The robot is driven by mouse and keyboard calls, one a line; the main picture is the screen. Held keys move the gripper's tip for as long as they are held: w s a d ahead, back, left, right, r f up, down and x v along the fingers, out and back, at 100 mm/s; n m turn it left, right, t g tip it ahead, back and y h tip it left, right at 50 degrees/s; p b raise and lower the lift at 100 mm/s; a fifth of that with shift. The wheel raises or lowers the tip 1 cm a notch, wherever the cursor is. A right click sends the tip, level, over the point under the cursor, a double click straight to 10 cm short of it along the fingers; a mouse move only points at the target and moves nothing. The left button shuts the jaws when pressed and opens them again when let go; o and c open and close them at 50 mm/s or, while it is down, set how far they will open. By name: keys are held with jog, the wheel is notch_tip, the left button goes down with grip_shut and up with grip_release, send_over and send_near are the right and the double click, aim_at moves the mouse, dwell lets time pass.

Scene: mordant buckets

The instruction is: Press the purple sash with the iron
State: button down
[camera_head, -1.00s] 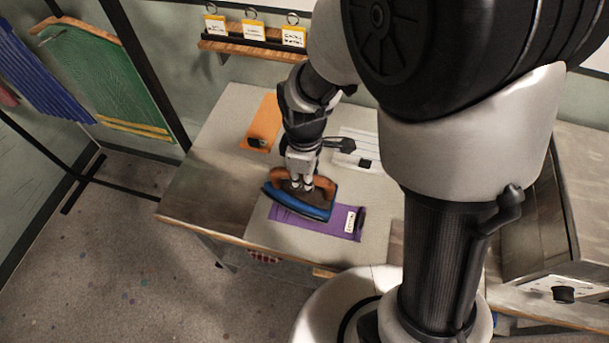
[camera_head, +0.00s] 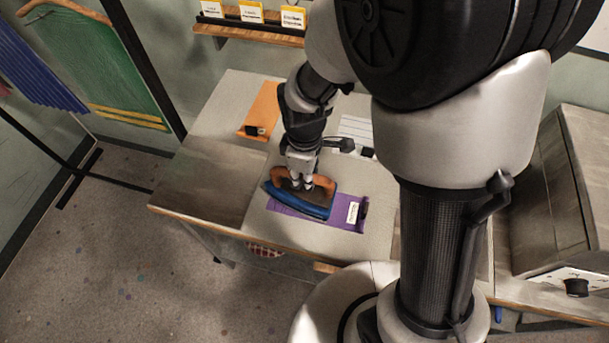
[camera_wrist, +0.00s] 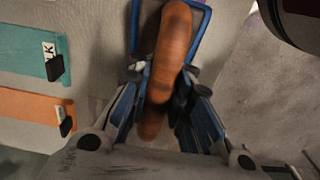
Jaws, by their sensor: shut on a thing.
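My gripper (camera_head: 301,178) is shut on the brown-orange handle of the blue iron (camera_head: 318,211). In the wrist view my gripper (camera_wrist: 165,115) has its fingers on both sides of that handle (camera_wrist: 168,55), and the iron's blue edge (camera_wrist: 200,28) shows beyond it. The purple sash (camera_head: 338,216) lies flat near the table's front, with a white label at its right end. The iron is over the sash's left part and hides it. I cannot tell whether its sole touches the cloth.
An orange sash (camera_head: 263,107) and a white one (camera_head: 357,130) lie farther back on the table (camera_head: 198,185). A teal sash (camera_wrist: 33,50) shows in the wrist view. A grey box-like unit (camera_head: 570,180) stands right. A shelf with yellow-topped cards (camera_head: 250,28) is on the wall.

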jog(key=shift+f+b, duration=0.5)
jog(key=shift+f, duration=0.05)
dwell(0.7)
jog(key=shift+r, duration=0.1)
dwell(2.6)
jog(key=shift+r+p, duration=2.15)
jog(key=shift+r, duration=0.3)
jog(key=shift+w, duration=0.1)
jog(key=shift+w+d+f+m, duration=0.15)
jog(key=shift+d+m, duration=0.1)
jog(key=shift+m, duration=0.15)
jog(key=w+d+f+m+b, duration=0.2)
jog(key=w+d+m, duration=0.3)
jog(key=d+m, duration=0.5)
jog(key=shift+w+d+m+b, duration=0.15)
jog(key=shift+w+m+b, duration=0.3)
jog(key=shift+m, duration=1.15)
